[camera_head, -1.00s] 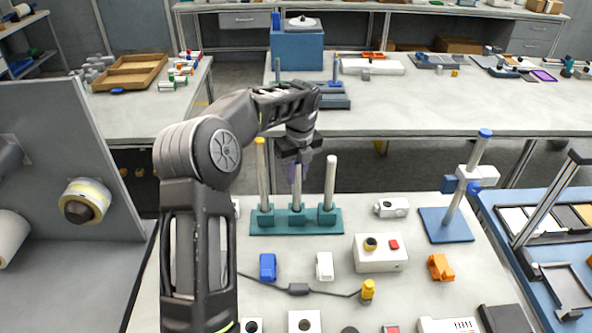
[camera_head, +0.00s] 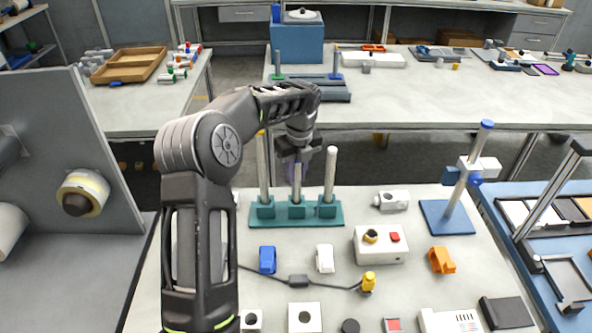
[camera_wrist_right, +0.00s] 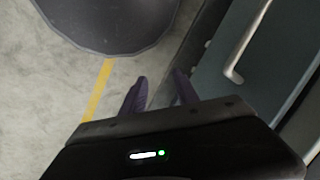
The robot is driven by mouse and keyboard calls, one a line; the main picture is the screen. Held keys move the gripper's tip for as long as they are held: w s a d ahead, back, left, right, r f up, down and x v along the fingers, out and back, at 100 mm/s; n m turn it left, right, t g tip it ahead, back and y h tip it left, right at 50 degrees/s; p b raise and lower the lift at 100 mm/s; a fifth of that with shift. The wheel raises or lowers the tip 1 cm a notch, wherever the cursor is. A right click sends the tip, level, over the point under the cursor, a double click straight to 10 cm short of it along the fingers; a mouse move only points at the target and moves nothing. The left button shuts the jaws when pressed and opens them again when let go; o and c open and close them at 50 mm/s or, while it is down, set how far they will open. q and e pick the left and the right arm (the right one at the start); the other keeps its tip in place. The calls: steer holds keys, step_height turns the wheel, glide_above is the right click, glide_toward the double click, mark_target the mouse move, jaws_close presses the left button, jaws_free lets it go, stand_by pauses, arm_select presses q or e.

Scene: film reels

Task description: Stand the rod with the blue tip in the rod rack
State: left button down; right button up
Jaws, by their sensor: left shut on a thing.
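The teal rod rack (camera_head: 328,221) stands on the near table with three sockets in a row. A yellow-tipped rod (camera_head: 263,172) stands in its left socket and a pale-tipped rod (camera_head: 330,175) in its right one. The rod with the blue tip (camera_head: 297,186) is upright at the middle socket and looks shorter than the others. Whether it is fully seated I cannot tell. My left gripper (camera_head: 297,166) is shut on it near the top, its fingers partly hidden. My right gripper (camera_wrist_right: 161,84) is open and empty, above the floor in the right wrist view.
A blue-based stand (camera_head: 447,218) with a blue-capped post is to the right. A control box (camera_head: 380,244), blue block (camera_head: 267,260), white block (camera_head: 324,258) and orange block (camera_head: 441,260) lie in front of the rack. A cable runs among them.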

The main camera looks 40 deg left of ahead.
arm_select(q)
steer(key=shift+f+b, duration=0.45)
steer(key=shift+f, duration=0.65)
steer(key=c, duration=1.1)
jaws_free()
steer(key=shift+c, duration=0.2)
steer(key=shift+r, duration=0.2)
steer(key=r, duration=0.5)
steer(key=d+r+b, duration=0.1)
steer(key=r, duration=0.1)
steer(key=shift+s+r, duration=0.2)
steer(key=shift+f, duration=0.1)
